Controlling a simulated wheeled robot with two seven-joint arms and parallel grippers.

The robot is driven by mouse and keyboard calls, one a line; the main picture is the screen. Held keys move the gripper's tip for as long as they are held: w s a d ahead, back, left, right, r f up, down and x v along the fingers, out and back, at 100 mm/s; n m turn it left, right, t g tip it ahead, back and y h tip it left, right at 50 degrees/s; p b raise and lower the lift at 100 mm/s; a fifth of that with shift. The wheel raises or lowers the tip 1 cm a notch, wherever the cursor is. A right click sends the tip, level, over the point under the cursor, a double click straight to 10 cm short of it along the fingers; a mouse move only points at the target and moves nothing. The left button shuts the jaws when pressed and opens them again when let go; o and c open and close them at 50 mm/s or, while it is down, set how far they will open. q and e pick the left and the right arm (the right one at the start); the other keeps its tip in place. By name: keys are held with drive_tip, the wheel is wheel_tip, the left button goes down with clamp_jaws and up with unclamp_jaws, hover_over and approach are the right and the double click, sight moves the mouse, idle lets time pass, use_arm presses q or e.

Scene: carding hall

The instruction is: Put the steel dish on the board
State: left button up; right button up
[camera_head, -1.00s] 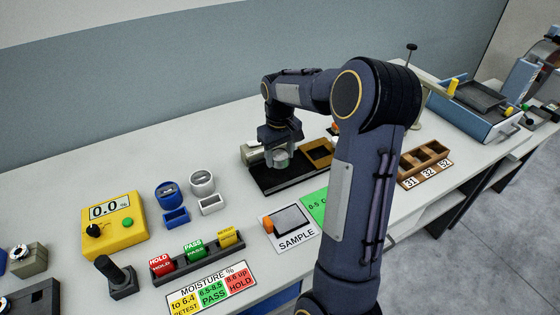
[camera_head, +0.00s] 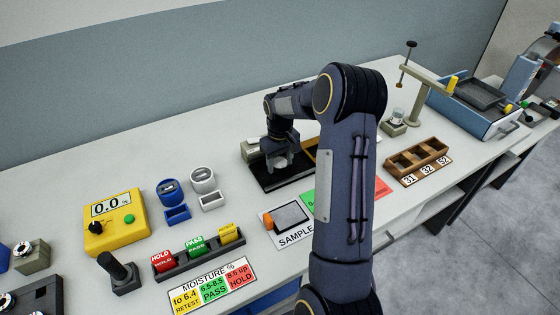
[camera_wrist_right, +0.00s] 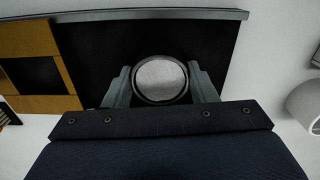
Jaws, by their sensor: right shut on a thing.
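The steel dish (camera_wrist_right: 160,78) is round, with a pale grey face and a dark rim, in the right wrist view. My right gripper (camera_wrist_right: 161,86) has one finger on each side of it and is shut on it. In the head view my right gripper (camera_head: 281,163) is over the black board (camera_head: 268,182), and the dish hardly shows between the fingers. The black board also lies beneath the dish in the wrist view (camera_wrist_right: 98,40). I cannot tell whether the dish touches the board. My left gripper is not in view.
A wooden frame (camera_wrist_right: 40,103) lies on the board, partly hidden by my arm in the head view. Blue (camera_head: 170,190) and white (camera_head: 204,180) rings stand left of the board. A SAMPLE card (camera_head: 273,232) lies in front. A wooden rack (camera_head: 417,160) is to the right.

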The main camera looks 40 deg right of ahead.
sight(280, 162)
drive_tip(key=o, duration=1)
wheel_tip(280, 162, up, 12)
drive_tip(key=s+a+r+t, duration=0.2)
drive_tip(key=s+a+r, duration=0.3)
drive_tip(key=a, duration=0.1)
drive_tip(key=s+a+f+t+y, duration=0.1)
drive_tip(key=s+a, duration=0.5)
drive_tip(key=s+a+f+t+y, duration=0.1)
drive_tip(key=s+a, duration=0.5)
drive_tip(key=s+a+t+y, duration=0.1)
drive_tip(key=s+a, duration=0.5)
drive_tip(key=s, duration=0.1)
drive_tip(key=shift+a+f+t+y, duration=0.3)
drive_tip(key=shift+f+y, duration=0.1)
